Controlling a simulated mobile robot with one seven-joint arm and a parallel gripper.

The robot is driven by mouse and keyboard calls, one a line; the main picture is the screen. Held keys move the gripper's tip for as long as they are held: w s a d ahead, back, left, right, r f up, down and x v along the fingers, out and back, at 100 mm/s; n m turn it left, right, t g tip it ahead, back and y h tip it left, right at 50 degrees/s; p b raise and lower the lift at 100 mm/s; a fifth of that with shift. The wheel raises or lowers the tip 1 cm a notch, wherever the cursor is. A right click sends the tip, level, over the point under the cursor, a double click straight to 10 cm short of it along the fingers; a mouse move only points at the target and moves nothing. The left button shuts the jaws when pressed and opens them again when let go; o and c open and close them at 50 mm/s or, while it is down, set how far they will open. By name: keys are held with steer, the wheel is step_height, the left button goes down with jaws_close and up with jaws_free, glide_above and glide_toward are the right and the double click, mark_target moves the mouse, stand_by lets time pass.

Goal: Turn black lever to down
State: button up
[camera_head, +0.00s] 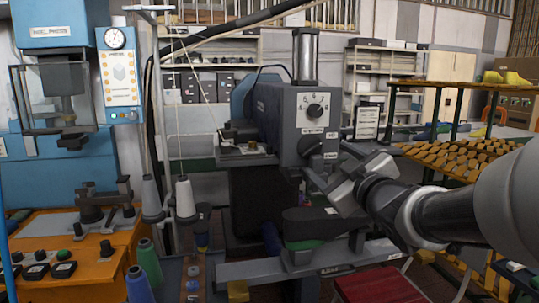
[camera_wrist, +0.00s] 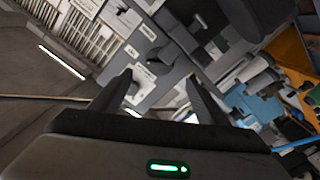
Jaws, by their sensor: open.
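The grey machine head (camera_head: 288,125) stands in the middle of the head view. A round dial with a small knob (camera_head: 314,110) is on its front face. A black lever (camera_head: 309,145) is below the dial, close above my gripper (camera_head: 318,178); its exact angle is hard to tell. In the wrist view my gripper (camera_wrist: 158,78) is open, with nothing between its fingers. Beyond the fingertips lies the grey machine face with a dark lever-like part (camera_wrist: 165,56), which appears apart from the fingers.
A dark arm-like part with a green edge (camera_head: 312,224) sits below my gripper. Thread cones (camera_head: 185,198) and a blue press (camera_head: 62,90) stand at left. A rack of shoe lasts (camera_head: 465,155) is at right. A red stool (camera_head: 375,285) is below my arm.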

mark_target(313, 149)
steer(key=w, duration=0.2)
steer(key=w+a, duration=0.1)
steer(key=w, duration=0.5)
steer(key=shift+w+a, duration=0.15)
steer(key=shift+a, duration=0.15)
steer(key=c, duration=1)
